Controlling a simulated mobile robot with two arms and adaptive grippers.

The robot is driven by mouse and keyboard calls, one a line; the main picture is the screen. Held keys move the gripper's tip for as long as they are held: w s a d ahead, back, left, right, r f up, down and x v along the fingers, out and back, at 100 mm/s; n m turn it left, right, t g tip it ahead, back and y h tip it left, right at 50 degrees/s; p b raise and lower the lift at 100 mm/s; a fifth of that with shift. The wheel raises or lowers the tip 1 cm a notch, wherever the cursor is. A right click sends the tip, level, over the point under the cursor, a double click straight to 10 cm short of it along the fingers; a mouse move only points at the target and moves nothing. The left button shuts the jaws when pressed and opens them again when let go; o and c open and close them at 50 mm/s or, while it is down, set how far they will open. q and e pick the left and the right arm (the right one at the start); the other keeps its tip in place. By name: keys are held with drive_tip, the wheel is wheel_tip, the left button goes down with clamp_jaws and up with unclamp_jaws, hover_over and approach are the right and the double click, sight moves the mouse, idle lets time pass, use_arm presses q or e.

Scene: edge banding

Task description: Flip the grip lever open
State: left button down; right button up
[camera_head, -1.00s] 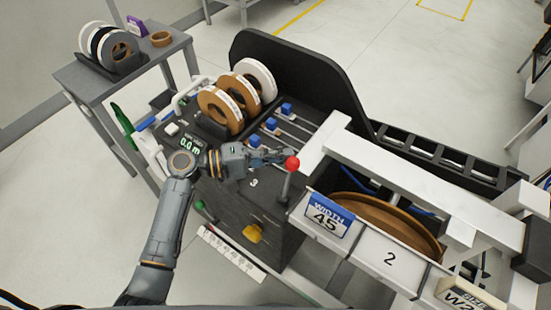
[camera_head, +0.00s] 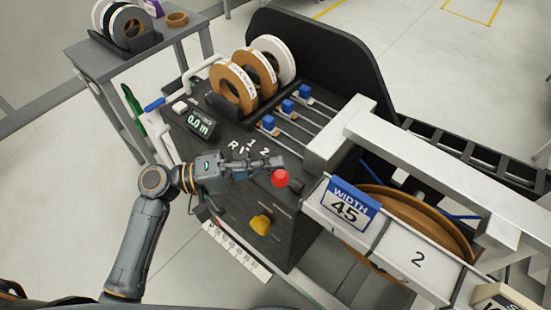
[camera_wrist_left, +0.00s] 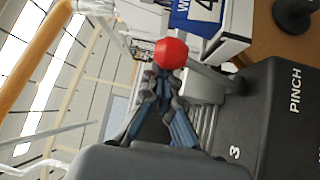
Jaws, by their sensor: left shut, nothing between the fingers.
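The grip lever is a dark shaft with a red ball knob (camera_head: 280,178), on the dark machine block left of the WIDTH 45 sign. It leans over, with its knob toward the left and its base toward the sign. My left gripper (camera_head: 272,164) is shut and empty, with its fingertips right beside the knob. In the left wrist view the red knob (camera_wrist_left: 171,53) shows just beyond the closed fingertips (camera_wrist_left: 163,85). I cannot tell whether they touch it. My right gripper is not in view.
Tape rolls (camera_head: 255,72) stand on the machine behind the arm, near blue-knobbed sliders (camera_head: 270,123). A yellow knob (camera_head: 261,224) is on the block's front face. A white beam (camera_head: 430,165) and a brown reel (camera_head: 420,225) are to the right. A grey side table (camera_head: 80,48) stands at the far left.

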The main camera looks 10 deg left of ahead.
use_arm(q)
drive_tip(key=shift+s+a+f, duration=0.15)
idle(0.4)
drive_tip(key=v, duration=1.2)
idle(0.3)
